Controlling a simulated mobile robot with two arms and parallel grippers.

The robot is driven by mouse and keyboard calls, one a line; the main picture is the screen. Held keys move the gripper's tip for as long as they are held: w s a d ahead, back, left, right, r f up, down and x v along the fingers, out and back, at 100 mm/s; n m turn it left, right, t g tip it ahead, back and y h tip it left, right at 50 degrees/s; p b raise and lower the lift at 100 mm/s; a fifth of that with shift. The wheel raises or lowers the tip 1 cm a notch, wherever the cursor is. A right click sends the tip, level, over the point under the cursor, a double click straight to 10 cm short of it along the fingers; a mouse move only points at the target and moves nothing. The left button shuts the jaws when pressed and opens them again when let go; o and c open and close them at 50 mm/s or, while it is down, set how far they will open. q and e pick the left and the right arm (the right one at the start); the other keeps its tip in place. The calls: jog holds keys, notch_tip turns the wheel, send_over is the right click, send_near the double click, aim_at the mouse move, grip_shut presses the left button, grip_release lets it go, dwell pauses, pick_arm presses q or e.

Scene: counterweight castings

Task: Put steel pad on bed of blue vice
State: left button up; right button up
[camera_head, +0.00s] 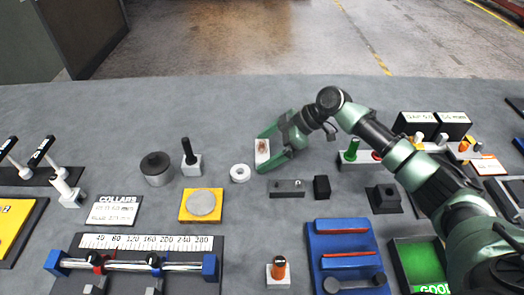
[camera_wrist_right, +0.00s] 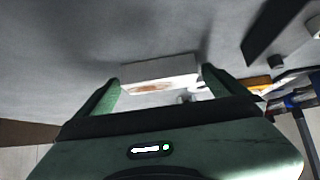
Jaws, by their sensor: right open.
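A pale flat block with a brown patch (camera_head: 262,151), possibly the steel pad, lies on the grey bench. It also shows in the wrist view (camera_wrist_right: 160,72). My right gripper (camera_head: 264,149) is open, with its green fingers on either side of this block. In the wrist view the block sits between the fingertips (camera_wrist_right: 160,80), with narrow gaps beside it. The blue vice (camera_head: 318,246) stands at the front right, with red strips across it and a grey handle at its near end. No object shows on its bed. My left gripper is out of view.
A grey disc (camera_head: 201,204) sits on a yellow plate (camera_head: 186,213). A green tray (camera_head: 408,248) stands right of the vice.

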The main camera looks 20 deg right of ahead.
jog(key=c, duration=1.6)
jog(key=shift+r, duration=0.1)
jog(key=c, duration=0.4)
jog(key=shift+w, duration=0.1)
